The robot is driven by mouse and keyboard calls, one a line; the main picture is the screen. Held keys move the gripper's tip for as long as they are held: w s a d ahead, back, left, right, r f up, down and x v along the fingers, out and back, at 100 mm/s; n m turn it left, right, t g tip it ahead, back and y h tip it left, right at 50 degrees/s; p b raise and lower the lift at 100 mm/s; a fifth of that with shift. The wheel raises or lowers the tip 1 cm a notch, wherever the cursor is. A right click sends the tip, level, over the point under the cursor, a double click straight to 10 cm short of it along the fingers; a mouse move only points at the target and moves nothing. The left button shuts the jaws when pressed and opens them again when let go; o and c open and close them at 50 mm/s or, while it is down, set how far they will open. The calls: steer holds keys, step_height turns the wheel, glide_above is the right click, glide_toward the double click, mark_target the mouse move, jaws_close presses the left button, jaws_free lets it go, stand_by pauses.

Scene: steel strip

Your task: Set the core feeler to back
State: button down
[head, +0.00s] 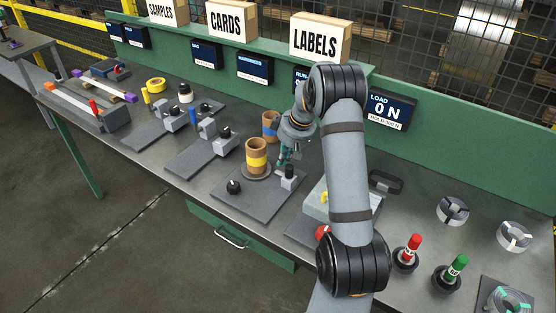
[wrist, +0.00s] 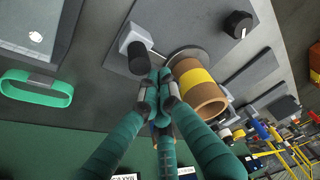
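The core station's grey plate (head: 243,200) bears a brown core with a yellow band (head: 257,157), standing upright on a round disc. The core also shows in the wrist view (wrist: 198,86). Beside it stands a small grey block with a black cylindrical knob (head: 289,176), seen in the wrist view as well (wrist: 141,56); I take this for the core feeler, though no label shows. My gripper (head: 285,157) has green fingers, whose tips (wrist: 159,76) are together, with nothing seen between them. They are close beside the black knob and the core; contact cannot be told.
A black dial (head: 234,187) sits on the plate's near corner. A blue-banded core (head: 270,125) stands behind, partly hidden. Similar stations lie left. Red (head: 413,243) and green (head: 457,267) markers stand right. The green back panel (head: 470,160) carries displays and boxes.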

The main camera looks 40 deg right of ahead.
steer(key=p+v, duration=0.4)
steer(key=v, duration=0.6)
steer(key=shift+p, duration=0.35)
